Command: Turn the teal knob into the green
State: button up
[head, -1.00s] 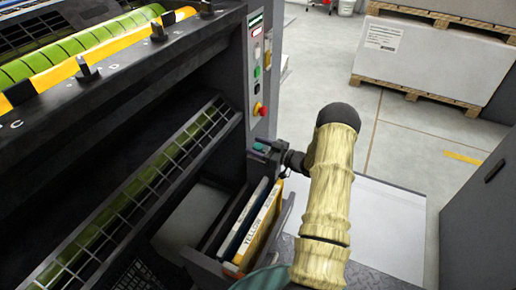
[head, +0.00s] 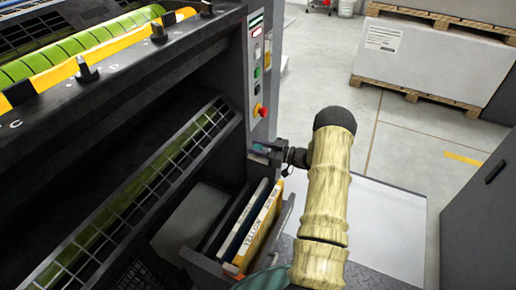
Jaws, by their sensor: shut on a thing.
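The teal knob (head: 261,148) is on the right end face of the dark press, low down below the red button. Only a small patch of teal shows; the fingers cover most of it. My gripper (head: 269,151) reaches in from the right and is shut on the knob. The green zone around the knob and the knob's pointer cannot be made out at this size.
A red and yellow stop button (head: 260,110) and a button panel (head: 258,65) are just above my gripper. An open drawer (head: 285,222) with a folder marked yellow (head: 260,228) lies below. Pallets with white stacks (head: 437,55) stand behind on open floor.

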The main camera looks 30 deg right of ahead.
aim_at(258, 147)
jog(key=n+g+y+b, duration=0.1)
jog(key=n+g, duration=0.1)
jog(key=n+g+y+b, duration=0.1)
jog(key=g+y, duration=0.1)
jog(key=g, duration=0.1)
jog(key=n+g+y+b, duration=0.1)
jog(key=n+g, duration=0.1)
jog(key=shift+f+n+g+b, duration=0.3)
jog(key=n+g+y+b, duration=0.1)
jog(key=n+g+b, duration=0.1)
jog(key=g+b, duration=0.1)
jog(key=shift+r+n+g, duration=0.1)
jog(key=shift+n+g, duration=0.2)
jog(key=shift+g, duration=0.2)
jog(key=shift+g+b, duration=0.3)
jog(key=shift+b, duration=0.05)
jog(key=shift+r+n+g, duration=0.2)
jog(key=shift+n+g, duration=0.1)
jog(key=shift+n, duration=0.1)
jog(key=o, duration=1)
jog(key=shift+c, duration=0.2)
notch_tip(258, 147, up, 10)
jog(key=p, duration=0.4)
jog(key=shift+p, duration=0.35)
